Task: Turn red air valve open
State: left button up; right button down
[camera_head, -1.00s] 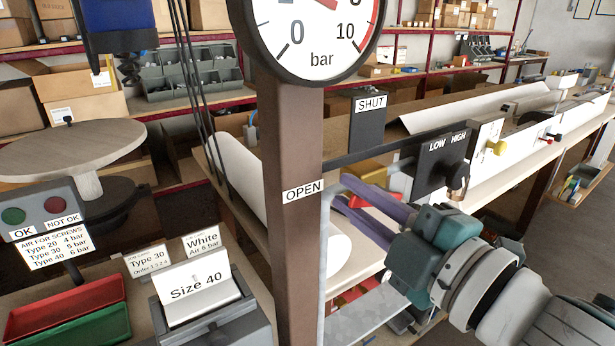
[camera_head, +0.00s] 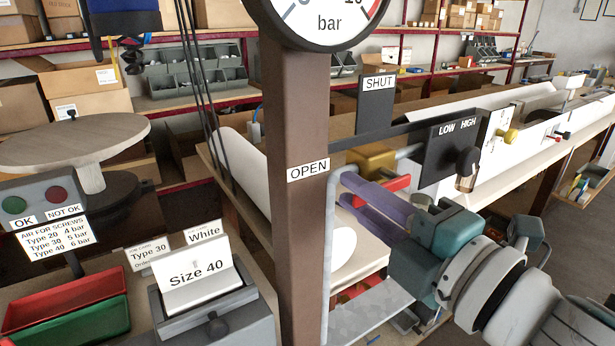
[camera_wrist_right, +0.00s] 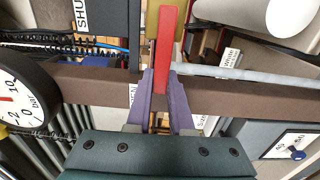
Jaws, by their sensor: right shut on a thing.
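The red valve handle (camera_head: 397,184) shows beside the brown post, below the dark bar, partly hidden behind my fingers. In the right wrist view the red handle (camera_wrist_right: 166,45) stands between the two purple fingers. My right gripper (camera_head: 350,195) is shut on it. A brass-coloured valve part (camera_head: 372,158) sits behind the handle, and a grey pipe (camera_head: 332,250) runs down beside the post. The OPEN label (camera_head: 308,170) is on the post, left of the handle; the SHUT label (camera_head: 379,83) is on a dark plate above. My left gripper is not in view.
The pressure gauge (camera_head: 318,18) is cut off at the top; its dial also shows in the right wrist view (camera_wrist_right: 18,100). A LOW/HIGH box (camera_head: 440,158) with a knob is close right of the valve. The brown post (camera_head: 297,240) stands left of my fingers.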

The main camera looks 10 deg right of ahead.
jog(key=c, duration=0.8)
grip_release()
jog(key=b+v, duration=0.2)
jog(key=v, duration=0.8)
jog(key=shift+d, duration=0.1)
